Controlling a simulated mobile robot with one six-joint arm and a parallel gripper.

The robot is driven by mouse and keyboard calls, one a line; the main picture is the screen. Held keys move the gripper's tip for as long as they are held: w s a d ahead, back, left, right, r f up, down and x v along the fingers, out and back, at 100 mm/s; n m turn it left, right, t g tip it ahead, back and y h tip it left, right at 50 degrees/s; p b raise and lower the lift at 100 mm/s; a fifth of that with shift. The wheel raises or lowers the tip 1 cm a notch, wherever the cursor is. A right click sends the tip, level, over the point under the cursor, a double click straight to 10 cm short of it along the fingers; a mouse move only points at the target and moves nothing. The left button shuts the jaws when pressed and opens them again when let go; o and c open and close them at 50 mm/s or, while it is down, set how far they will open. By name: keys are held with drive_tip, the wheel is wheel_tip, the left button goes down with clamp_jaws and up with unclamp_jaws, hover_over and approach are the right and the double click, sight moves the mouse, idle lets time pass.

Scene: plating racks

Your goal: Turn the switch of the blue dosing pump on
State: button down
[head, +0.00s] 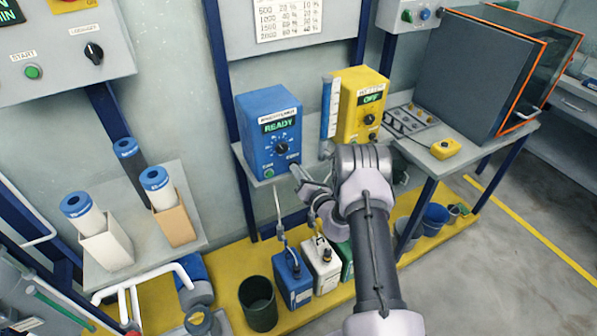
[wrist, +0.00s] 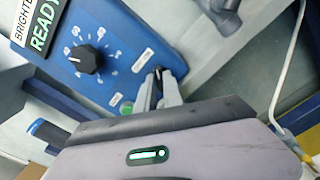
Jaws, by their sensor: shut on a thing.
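The blue dosing pump (head: 254,125) stands on the grey shelf, with a lit green READY display (head: 280,125) and a black dial (head: 281,148) on its front. In the wrist view the pump (wrist: 110,25) fills the upper left, with the dial (wrist: 86,58) clear of my fingers. My gripper (head: 294,168) is at the lower right corner of the pump's front, and its fingertips (wrist: 158,76) are shut on the small switch there, below a white label. The fingers mostly hide the switch, so its position cannot be told.
A yellow pump (head: 352,100) showing OFF stands to the right on the shelf. Below, a blue canister (head: 291,280) and a white canister (head: 322,265) stand on the yellow platform.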

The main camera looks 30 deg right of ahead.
drive_tip(key=c, duration=1.5)
unclamp_jaws()
drive_tip(key=s+p, duration=0.1)
drive_tip(key=s, duration=0.4)
drive_tip(key=s+p, duration=0.1)
drive_tip(key=s, duration=0.5)
drive_tip(key=s+p, duration=0.2)
drive_tip(key=s, duration=0.4)
drive_tip(key=shift+s+d, duration=0.25)
